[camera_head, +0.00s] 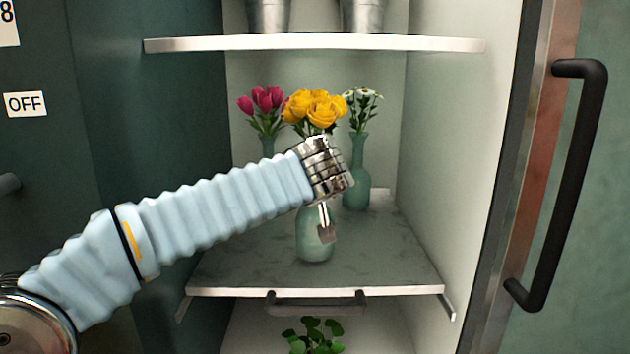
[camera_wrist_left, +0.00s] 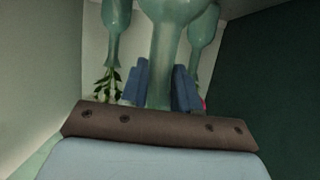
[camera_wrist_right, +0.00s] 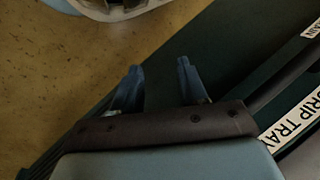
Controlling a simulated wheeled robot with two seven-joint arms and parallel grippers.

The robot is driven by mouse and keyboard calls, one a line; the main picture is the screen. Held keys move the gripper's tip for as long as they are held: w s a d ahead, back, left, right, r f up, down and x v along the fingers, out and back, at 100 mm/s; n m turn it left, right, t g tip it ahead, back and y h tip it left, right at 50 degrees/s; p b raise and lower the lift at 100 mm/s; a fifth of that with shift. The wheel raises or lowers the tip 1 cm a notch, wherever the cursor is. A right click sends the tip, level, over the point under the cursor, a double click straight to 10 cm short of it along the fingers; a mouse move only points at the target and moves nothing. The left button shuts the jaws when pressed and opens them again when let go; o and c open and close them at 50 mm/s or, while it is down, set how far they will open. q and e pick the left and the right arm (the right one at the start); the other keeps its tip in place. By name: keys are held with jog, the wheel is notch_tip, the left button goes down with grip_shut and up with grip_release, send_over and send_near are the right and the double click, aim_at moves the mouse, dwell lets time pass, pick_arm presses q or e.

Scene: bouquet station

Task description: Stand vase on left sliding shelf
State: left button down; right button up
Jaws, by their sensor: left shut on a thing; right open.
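A pale green vase (camera_head: 314,245) with yellow roses (camera_head: 315,108) is upright over the front middle of the grey sliding shelf (camera_head: 400,265). Its base appears at the shelf surface; I cannot tell whether it touches. My left gripper (camera_head: 325,228) is shut on this vase, reaching in from the left and hiding its upper part. The left wrist view shows the vase's neck (camera_wrist_left: 163,75) between the blue fingers of the gripper (camera_wrist_left: 160,88), upside down. My right gripper (camera_wrist_right: 160,75) is open and empty, away from the shelf above a dark surface; it is not in the head view.
Behind stand a vase with pink tulips (camera_head: 265,105) and a vase with white daisies (camera_head: 357,185). An upper shelf (camera_head: 315,44) holds metal containers. A shelf handle (camera_head: 315,303), a leafy plant (camera_head: 316,335) below and a door handle (camera_head: 575,190) are near. The shelf's front right is clear.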

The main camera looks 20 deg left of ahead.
pick_arm(q)
jog(key=c, duration=0.8)
grip_release()
jog(key=shift+f, duration=0.1)
jog(key=shift+r, duration=0.25)
jog(key=b+v, duration=0.1)
jog(key=v, duration=1.1)
jog(key=shift+f+b, duration=0.2)
jog(key=shift+b, duration=0.2)
